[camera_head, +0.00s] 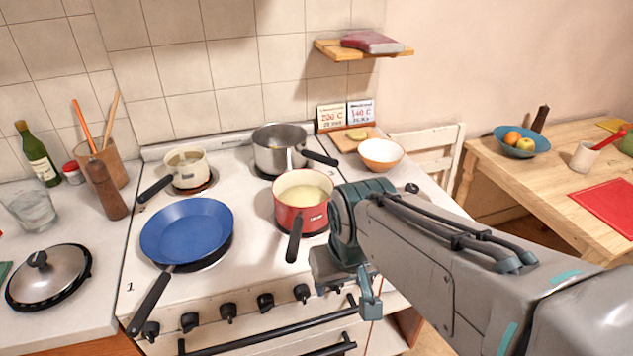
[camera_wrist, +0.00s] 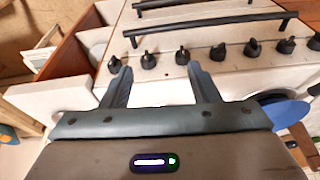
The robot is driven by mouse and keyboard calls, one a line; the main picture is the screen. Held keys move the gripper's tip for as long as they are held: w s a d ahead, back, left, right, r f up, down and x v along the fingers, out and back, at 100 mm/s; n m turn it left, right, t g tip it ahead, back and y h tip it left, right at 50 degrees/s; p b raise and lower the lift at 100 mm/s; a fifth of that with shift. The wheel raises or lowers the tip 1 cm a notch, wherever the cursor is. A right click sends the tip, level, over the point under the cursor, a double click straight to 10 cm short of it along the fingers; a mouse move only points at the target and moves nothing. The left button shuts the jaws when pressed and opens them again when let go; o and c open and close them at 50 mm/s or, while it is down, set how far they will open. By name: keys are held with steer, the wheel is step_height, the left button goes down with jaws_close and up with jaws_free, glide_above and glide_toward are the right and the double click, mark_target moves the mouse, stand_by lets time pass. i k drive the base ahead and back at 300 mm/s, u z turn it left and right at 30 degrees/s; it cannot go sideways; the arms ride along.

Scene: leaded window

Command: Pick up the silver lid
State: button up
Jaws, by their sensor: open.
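The silver lid (camera_head: 52,280) lies on the left counter in the head view. It has a black knob on top and a dark rim. It does not show in the wrist view. My gripper (camera_head: 350,290) is far to the right of the lid, in front of the stove's right side. In the wrist view my gripper (camera_wrist: 156,74) has its two fingers spread apart with nothing between them, facing the stove front with its black knobs.
A blue frying pan (camera_head: 187,230), a red pot (camera_head: 302,212), a cream pot (camera_head: 186,168) and a steel pot (camera_head: 278,150) stand on the stove. A glass (camera_head: 30,207), a pepper mill (camera_head: 106,190) and a green bottle (camera_head: 37,155) stand behind the lid.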

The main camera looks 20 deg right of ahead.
mark_target(45, 274)
steer(key=u, duration=2.3)
steer(key=k, duration=1.1)
steer(key=u, duration=1.05)
steer(key=i, duration=1.65)
steer(key=z, duration=1.05)
steer(key=i, duration=1.2)
steer(key=z, duration=1.05)
